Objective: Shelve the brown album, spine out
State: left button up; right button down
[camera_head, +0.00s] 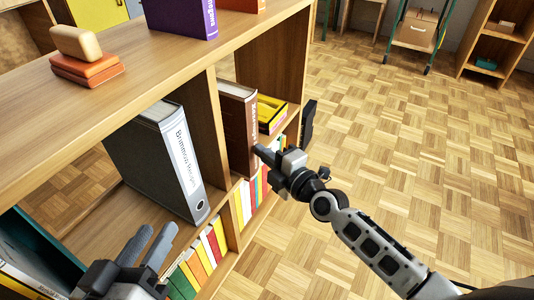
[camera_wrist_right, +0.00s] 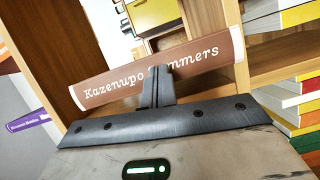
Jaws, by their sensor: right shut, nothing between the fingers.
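The brown album (camera_head: 240,125) stands upright in the upper right compartment of the bookcase, beside the wooden divider. Its lettered spine faces out of the shelf, and its spine fills the middle of the right wrist view (camera_wrist_right: 110,92). My right gripper (camera_head: 262,153) is shut and empty, its fingertips at the spine; it also shows in the right wrist view (camera_wrist_right: 158,72), covering part of the lettering. I cannot tell whether the tips touch the spine. My left gripper (camera_head: 158,240) is open and empty, low in front of the left compartment.
A grey binder (camera_head: 165,160) stands in the left compartment. A yellow box (camera_head: 270,113) lies right of the album. Colourful books (camera_head: 210,250) fill the lower shelf. A purple book (camera_head: 182,15) and orange books (camera_head: 88,68) are on top. The parquet floor (camera_head: 400,150) at right is clear.

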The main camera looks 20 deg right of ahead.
aim_at(252, 151)
jog(key=shift+w+a, duration=0.6)
jog(key=shift+w, duration=0.05)
jog(key=shift+w+a, duration=0.35)
dwell(0.3)
jog(key=shift+w+a, duration=0.55)
jog(key=shift+w, duration=0.15)
jog(key=shift+s, duration=0.1)
jog(key=s+d+p, duration=0.2)
jog(key=s+d, duration=0.4)
jog(key=s, duration=0.1)
dwell(0.7)
jog(key=shift+d, duration=0.1)
dwell(1.9)
